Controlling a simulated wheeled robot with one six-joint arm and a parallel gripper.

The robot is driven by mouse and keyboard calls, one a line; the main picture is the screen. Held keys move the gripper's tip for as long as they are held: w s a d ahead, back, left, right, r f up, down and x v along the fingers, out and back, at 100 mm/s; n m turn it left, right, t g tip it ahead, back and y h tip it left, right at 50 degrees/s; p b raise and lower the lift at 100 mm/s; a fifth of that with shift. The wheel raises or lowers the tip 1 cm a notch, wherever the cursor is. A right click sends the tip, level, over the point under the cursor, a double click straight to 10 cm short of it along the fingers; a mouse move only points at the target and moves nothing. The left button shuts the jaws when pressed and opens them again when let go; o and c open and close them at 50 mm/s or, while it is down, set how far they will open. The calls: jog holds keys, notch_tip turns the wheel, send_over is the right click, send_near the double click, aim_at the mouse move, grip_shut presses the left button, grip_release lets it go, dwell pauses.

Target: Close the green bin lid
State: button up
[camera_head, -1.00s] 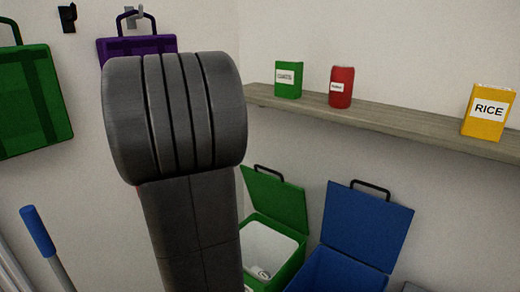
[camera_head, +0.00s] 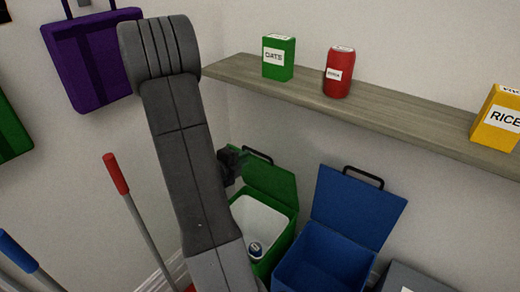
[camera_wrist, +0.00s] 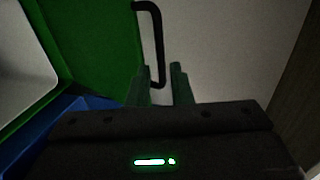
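The green bin (camera_head: 278,255) stands on the floor by the wall, with its green lid (camera_head: 268,183) raised open and a black handle (camera_head: 257,154) on the lid's top edge. My gripper (camera_head: 236,160) is close to the left side of the lid, partly hidden by my arm. In the wrist view the lid (camera_wrist: 100,45) fills the upper left, and the handle (camera_wrist: 158,40) reaches down toward the space between the fingers of my gripper (camera_wrist: 164,75). The fingers are apart. I cannot tell whether they touch the handle.
A blue bin (camera_head: 318,268) with its lid (camera_head: 357,208) open stands just right. A can (camera_head: 255,249) lies inside the green bin. A wall shelf (camera_head: 400,115) above holds several packages. A red-handled pole (camera_head: 116,174) leans at left.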

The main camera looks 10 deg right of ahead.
aim_at(255, 153)
jog(key=x, duration=0.9)
jog(key=shift+w+d+p, duration=0.15)
jog(key=shift+d+p, duration=0.05)
jog(key=shift+p, duration=0.2)
grip_shut()
